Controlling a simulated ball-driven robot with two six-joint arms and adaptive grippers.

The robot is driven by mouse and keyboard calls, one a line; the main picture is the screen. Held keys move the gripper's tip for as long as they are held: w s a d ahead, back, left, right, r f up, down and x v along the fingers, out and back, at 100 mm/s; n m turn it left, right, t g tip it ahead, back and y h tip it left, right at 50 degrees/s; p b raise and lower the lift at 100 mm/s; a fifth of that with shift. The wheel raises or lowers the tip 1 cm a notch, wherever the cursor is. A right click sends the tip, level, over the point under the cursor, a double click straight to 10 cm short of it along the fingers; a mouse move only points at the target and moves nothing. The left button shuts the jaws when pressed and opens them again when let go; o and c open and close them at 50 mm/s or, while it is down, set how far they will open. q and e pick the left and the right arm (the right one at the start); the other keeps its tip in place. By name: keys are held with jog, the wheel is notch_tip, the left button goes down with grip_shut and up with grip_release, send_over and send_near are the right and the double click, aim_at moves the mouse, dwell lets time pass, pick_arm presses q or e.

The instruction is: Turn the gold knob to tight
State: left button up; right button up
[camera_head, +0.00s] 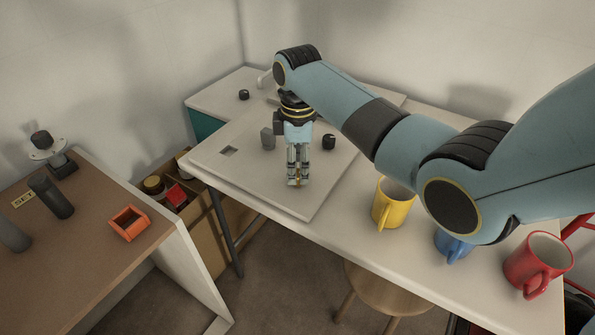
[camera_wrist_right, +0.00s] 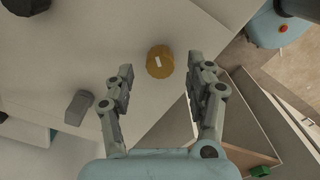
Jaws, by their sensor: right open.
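The gold knob (camera_wrist_right: 160,62) is a short round cylinder with a white mark on its top, standing on the pale panel (camera_wrist_right: 80,45) in the right wrist view. My right gripper (camera_wrist_right: 160,72) is open, with one finger on each side of the knob in that view and clear gaps on both sides. In the head view my right gripper (camera_head: 298,176) points down over the front part of the panel (camera_head: 240,180). Its fingers hide most of the knob there; only a little gold shows between them. My left gripper is not in view.
A grey block (camera_head: 268,138) and a black knob (camera_head: 328,142) stand on the panel behind my right gripper. A yellow mug (camera_head: 393,203), a blue mug (camera_head: 452,247) and a red mug (camera_head: 540,262) stand to the right, near my right arm. An orange tray (camera_head: 129,223) lies on the brown table.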

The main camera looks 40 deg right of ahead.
jog(key=shift+f, duration=1.05)
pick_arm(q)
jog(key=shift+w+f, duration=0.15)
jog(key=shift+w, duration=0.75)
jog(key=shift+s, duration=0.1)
pick_arm(e)
jog(key=shift+c, duration=0.3)
jog(key=c, duration=0.4)
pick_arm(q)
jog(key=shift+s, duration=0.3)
pick_arm(e)
grip_shut()
